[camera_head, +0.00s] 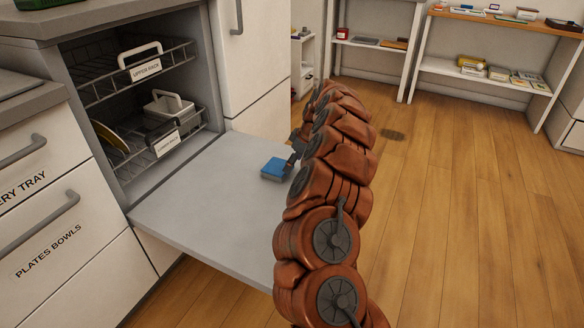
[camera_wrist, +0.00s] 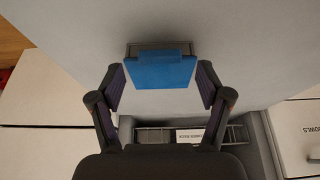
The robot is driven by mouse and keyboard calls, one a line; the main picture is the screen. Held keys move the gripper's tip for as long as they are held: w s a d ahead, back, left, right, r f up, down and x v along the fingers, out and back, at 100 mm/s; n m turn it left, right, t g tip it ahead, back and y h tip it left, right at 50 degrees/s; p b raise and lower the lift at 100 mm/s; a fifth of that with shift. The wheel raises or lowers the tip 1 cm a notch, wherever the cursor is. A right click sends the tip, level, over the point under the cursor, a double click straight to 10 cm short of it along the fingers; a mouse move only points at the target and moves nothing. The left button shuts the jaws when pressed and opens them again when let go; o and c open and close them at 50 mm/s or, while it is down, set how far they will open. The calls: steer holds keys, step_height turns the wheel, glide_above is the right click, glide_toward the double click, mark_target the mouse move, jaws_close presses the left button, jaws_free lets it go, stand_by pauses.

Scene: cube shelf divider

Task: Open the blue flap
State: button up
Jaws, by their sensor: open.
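The blue flap (camera_head: 274,167) lies on the inner face of the lowered grey dishwasher door (camera_head: 190,215). In the wrist view the blue flap (camera_wrist: 160,72) sits over a grey frame on the door, and it looks closed. My gripper (camera_wrist: 160,85) is open, with one finger on each side of the flap. I cannot tell whether the fingers touch it. In the head view my gripper (camera_head: 293,156) is beside the flap, partly hidden by my own arm.
The dishwasher holds an upper rack (camera_head: 140,65) and a lower rack (camera_head: 160,135). Drawers (camera_head: 60,235) stand at the left. Shelves (camera_head: 480,75) line the back wall. The wooden floor (camera_head: 460,230) on the right is clear.

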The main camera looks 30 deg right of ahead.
steer(key=shift+x, duration=1)
steer(key=shift+r, duration=0.1)
jaws_close()
